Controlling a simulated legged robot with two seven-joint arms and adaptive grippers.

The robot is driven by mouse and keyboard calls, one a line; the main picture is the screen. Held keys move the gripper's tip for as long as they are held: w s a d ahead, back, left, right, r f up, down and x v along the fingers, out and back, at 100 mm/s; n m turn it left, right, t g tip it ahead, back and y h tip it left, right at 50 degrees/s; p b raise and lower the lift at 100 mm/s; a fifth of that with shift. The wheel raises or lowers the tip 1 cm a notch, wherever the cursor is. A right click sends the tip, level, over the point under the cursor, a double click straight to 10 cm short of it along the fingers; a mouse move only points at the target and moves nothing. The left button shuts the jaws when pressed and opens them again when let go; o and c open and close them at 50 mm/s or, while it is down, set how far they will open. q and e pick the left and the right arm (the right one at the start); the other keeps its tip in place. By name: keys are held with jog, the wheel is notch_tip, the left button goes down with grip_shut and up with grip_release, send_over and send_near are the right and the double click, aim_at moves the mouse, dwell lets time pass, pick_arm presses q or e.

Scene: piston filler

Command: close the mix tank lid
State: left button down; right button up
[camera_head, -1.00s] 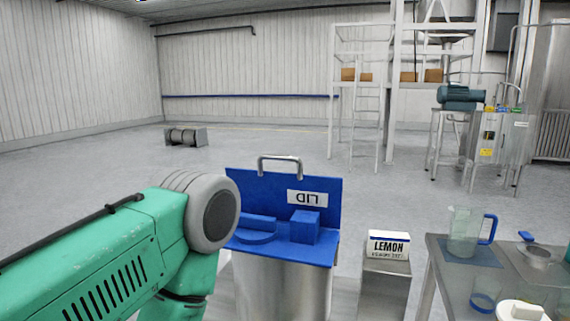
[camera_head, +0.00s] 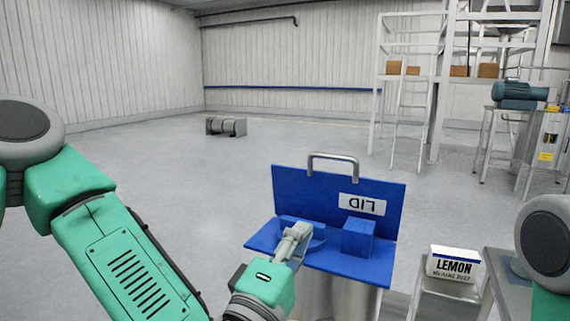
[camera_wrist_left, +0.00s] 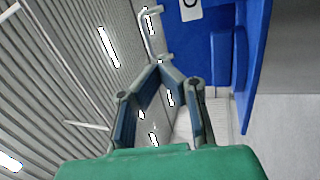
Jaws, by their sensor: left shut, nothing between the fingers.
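The mix tank lid (camera_head: 320,195) is a blue panel standing upright, with an upside-down "LID" label. A metal handle (camera_head: 333,156) sits on its top edge. The blue tank top (camera_head: 350,267) lies flat below it, on a steel tank body (camera_head: 335,298). My left gripper (camera_head: 302,228) is in front of the blue top in the head view, apart from the handle. In the left wrist view its fingertips (camera_wrist_left: 160,68) meet with nothing between them, and the handle (camera_wrist_left: 152,38) shows beyond them. My right gripper is out of view; only my right arm shows at the right edge.
A "LEMON" box (camera_head: 453,264) stands on a metal stand (camera_head: 445,295) right of the tank. A table (camera_head: 497,290) is partly hidden behind my right arm. A grey machine part (camera_head: 226,126) lies on the far floor.

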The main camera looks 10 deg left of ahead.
pick_arm(q)
jog(key=r+n, duration=0.1)
jog(key=r, duration=0.1)
notch_tip(320, 180, up, 5)
jog(key=p, duration=0.2)
send_over(332, 192)
jog(key=s+a, duration=0.1)
jog(key=s, duration=0.2)
jog(key=shift+s+f+t+y, duration=0.1)
jog(key=shift+f+t+y, duration=0.05)
jog(key=shift+t+y, duration=0.2)
